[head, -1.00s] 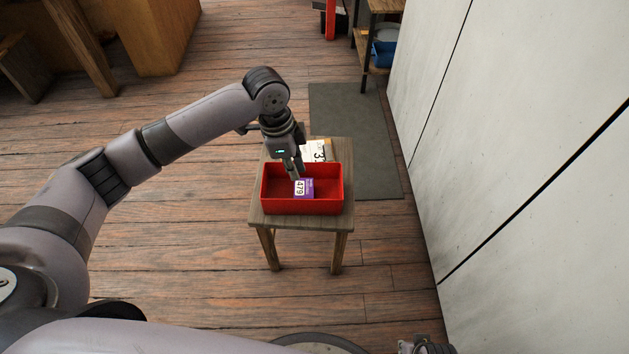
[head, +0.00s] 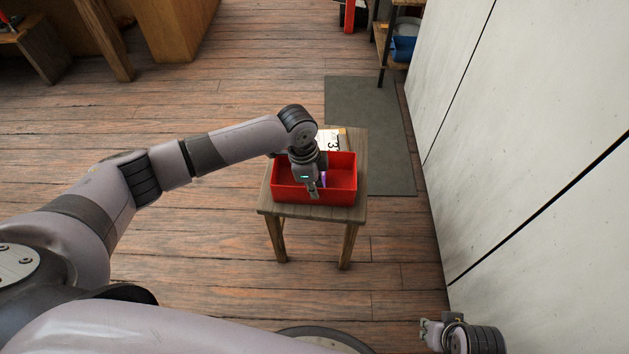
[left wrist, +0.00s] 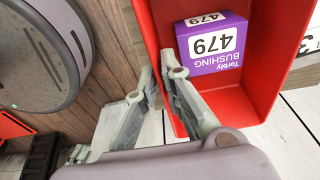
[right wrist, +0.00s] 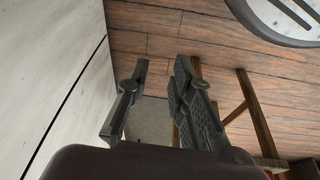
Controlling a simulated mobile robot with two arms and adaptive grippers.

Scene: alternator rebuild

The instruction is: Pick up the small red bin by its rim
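The small red bin (head: 341,191) stands on a small wooden stool (head: 361,160). A purple box labelled Torbly Bushing 479 (left wrist: 208,42) lies inside it; in the head view my gripper mostly hides it. My left gripper (head: 314,192) points down at the bin's near long wall. In the left wrist view my left gripper (left wrist: 160,68) is open, with one finger outside the bin (left wrist: 265,95) and the other on its inner side. The wall's rim lies between them. I cannot tell whether either finger touches it. My right gripper (right wrist: 158,75) is open and empty, away from the stool.
A white card with a number (head: 331,139) lies behind the bin on the stool. A grey mat (head: 385,150) lies on the floor behind, and a pale wall (head: 520,130) rises to the right. A shelf with a blue bin (head: 403,48) stands farther back. Floor left of the stool is clear.

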